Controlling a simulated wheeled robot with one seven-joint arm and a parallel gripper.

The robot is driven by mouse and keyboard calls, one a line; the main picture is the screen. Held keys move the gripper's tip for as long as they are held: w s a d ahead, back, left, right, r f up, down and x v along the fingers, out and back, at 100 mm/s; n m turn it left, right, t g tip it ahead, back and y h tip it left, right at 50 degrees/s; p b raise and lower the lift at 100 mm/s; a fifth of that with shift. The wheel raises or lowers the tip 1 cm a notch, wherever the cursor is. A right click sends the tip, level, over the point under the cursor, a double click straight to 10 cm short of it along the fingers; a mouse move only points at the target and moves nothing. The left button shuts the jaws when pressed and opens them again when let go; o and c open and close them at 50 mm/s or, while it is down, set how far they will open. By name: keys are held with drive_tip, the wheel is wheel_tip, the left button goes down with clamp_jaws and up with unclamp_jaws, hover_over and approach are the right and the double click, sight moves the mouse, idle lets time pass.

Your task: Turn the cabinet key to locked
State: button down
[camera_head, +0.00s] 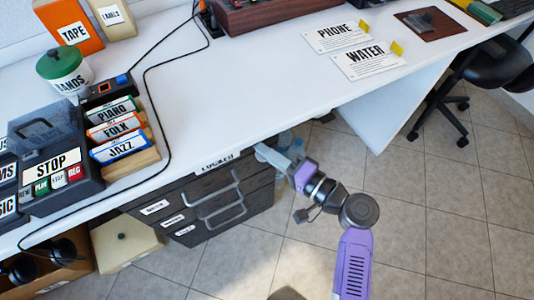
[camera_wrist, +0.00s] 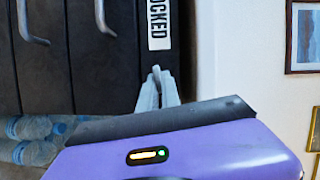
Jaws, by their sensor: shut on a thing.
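The dark cabinet (camera_head: 188,203) stands under the white desk, with grey bar handles and small labels on its drawers. Its front shows turned sideways in the wrist view (camera_wrist: 40,75). A white label (camera_wrist: 159,25) on it reads "OCKED", its first letters cut off by the frame edge. My gripper (camera_wrist: 156,76) is at the cabinet's top strip beside this label, its pale fingers closed together on a small grey key (camera_wrist: 156,70). The key is mostly hidden by the fingers, so its angle is hard to tell. In the head view my gripper (camera_head: 262,152) is just under the desk's front edge.
The white desk (camera_head: 230,75) overhangs the cabinet closely above my gripper. Water bottles (camera_wrist: 32,140) stand beside the cabinet. A black chair (camera_head: 490,70) is at the far right. The tiled floor (camera_head: 430,220) in front is largely clear.

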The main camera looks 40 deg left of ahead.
drive_tip(key=shift+f+m+y+b, duration=0.15)
drive_tip(key=shift+m+y+b, duration=0.25)
drive_tip(key=shift+m, duration=0.5)
drive_tip(key=c, duration=1.6)
unclamp_jaws()
drive_tip(key=shift+o, duration=0.2)
drive_tip(key=d+p, duration=0.1)
drive_tip(key=d, duration=0.7)
